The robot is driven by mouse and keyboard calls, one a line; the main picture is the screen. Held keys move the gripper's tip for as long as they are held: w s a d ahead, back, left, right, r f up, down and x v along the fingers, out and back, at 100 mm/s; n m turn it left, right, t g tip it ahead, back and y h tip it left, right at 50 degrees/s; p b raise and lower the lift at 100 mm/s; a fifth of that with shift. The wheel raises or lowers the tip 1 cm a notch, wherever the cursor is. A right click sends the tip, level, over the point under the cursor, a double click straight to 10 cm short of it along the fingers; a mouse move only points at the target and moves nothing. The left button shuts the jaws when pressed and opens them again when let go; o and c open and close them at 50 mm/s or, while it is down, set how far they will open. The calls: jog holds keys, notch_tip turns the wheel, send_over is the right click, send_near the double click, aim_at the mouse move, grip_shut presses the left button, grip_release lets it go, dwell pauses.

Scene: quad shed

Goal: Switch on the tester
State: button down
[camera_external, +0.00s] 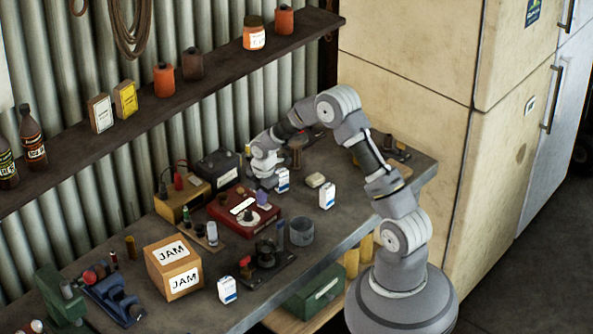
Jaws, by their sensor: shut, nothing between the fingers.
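A red box (228,224) with white labels and small dark knobs on top lies on the workbench and looks like the tester. Its switch is too small to make out. My gripper (257,187) points down at the back right edge of the red box, close to its top. The fingers are small and partly hidden, and they look shut with nothing held. Whether they touch the box cannot be told. A yellow box (176,208) with red and black terminals stands behind and left of it, beside a black battery-like box (218,170).
White cartons (327,195) stand right of my gripper. A grey tin (301,232) and a dark device on a plate (266,258) stand in front. A JAM carton (173,268) is at front left. A shelf (200,84) with jars runs along the wall above the workbench (345,225).

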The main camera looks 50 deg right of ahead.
aim_at(267, 206)
jog(key=shift+s, duration=0.8)
jog(key=shift+r, duration=0.15)
notch_tip(267, 206, up, 14)
jog(key=s+p, duration=0.2)
jog(key=p, duration=0.3)
jog(key=shift+p, duration=0.4)
jog(key=shift+w+f, duration=0.1)
jog(key=shift+f, duration=0.15)
jog(key=w+b, duration=0.1)
jog(key=b, duration=0.5)
jog(key=shift+w+d+r, duration=0.15)
jog(key=shift+w+r, duration=0.05)
